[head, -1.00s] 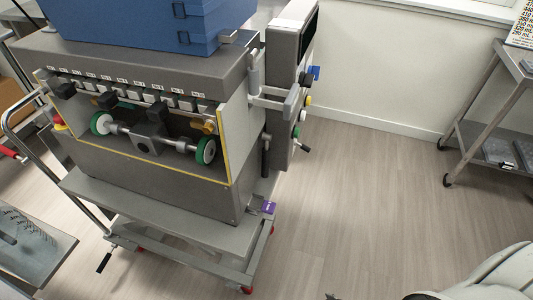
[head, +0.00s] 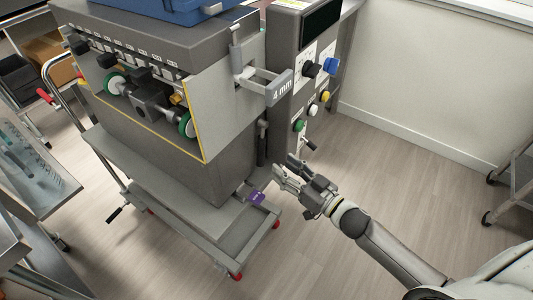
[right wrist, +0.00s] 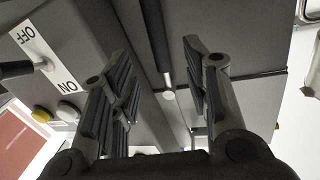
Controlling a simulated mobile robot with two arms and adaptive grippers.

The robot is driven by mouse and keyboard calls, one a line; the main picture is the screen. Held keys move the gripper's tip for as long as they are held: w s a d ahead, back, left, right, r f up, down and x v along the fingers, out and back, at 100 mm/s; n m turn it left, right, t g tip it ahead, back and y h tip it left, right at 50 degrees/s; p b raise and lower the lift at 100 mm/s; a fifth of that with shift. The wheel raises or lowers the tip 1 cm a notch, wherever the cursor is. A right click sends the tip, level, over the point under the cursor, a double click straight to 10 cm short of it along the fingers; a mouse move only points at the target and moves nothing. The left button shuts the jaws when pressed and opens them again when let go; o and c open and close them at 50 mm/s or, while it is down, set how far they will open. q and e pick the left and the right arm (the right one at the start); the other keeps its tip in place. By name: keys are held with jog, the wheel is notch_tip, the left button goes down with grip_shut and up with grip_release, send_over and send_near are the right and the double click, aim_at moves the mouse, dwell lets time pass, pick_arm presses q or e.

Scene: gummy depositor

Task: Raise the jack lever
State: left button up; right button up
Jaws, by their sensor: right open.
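The grey machine (head: 172,158) stands on a wheeled lift cart (head: 205,240). A dark upright lever (head: 262,143) is on the machine's right side. A purple-tagged part (head: 257,197) sticks out at the cart's right end, and a black-gripped handle (head: 115,214) is low at its left. I cannot tell for sure which is the jack lever. My right gripper (head: 283,167) is open and empty, just right of the dark lever and above the purple part.
A control panel (head: 313,75) with coloured knobs and a small switch lever (head: 309,144) is close beyond my right gripper. A grey handle (head: 279,88) juts out above. A steel shelf cart (head: 512,185) stands at right. The floor (head: 380,180) between is clear.

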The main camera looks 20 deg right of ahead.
aim_at(264, 152)
jog(key=x, duration=0.8)
jog(key=shift+w, duration=0.15)
jog(key=shift+c, duration=0.3)
grip_shut()
